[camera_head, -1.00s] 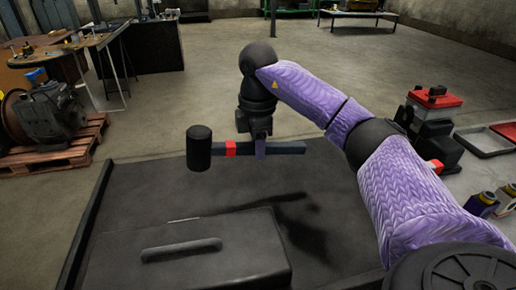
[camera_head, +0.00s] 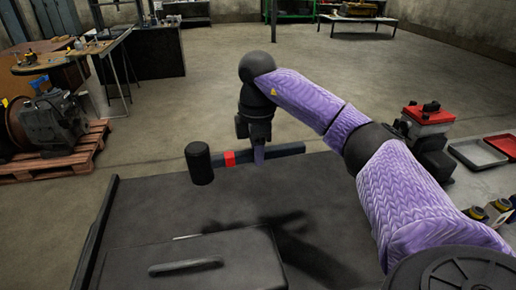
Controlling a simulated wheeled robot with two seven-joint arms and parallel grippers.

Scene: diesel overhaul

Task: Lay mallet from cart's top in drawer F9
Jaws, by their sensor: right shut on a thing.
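The mallet (camera_head: 200,163) has a black cylindrical head at its left end and a dark handle with a red band. My right gripper (camera_head: 259,156) is shut on the handle and holds the mallet in the air above the cart's dark top (camera_head: 150,215). The handle lies roughly level, pointing right, and the head hangs to the left of the gripper. A shadow of the arm falls on the top below. Drawer F9 cannot be made out in this view. My left gripper is not in view.
A dark box-like lid with a handle (camera_head: 186,266) takes up the front of the cart top. A pallet with a motor (camera_head: 52,125) is at the left. The floor beyond is open.

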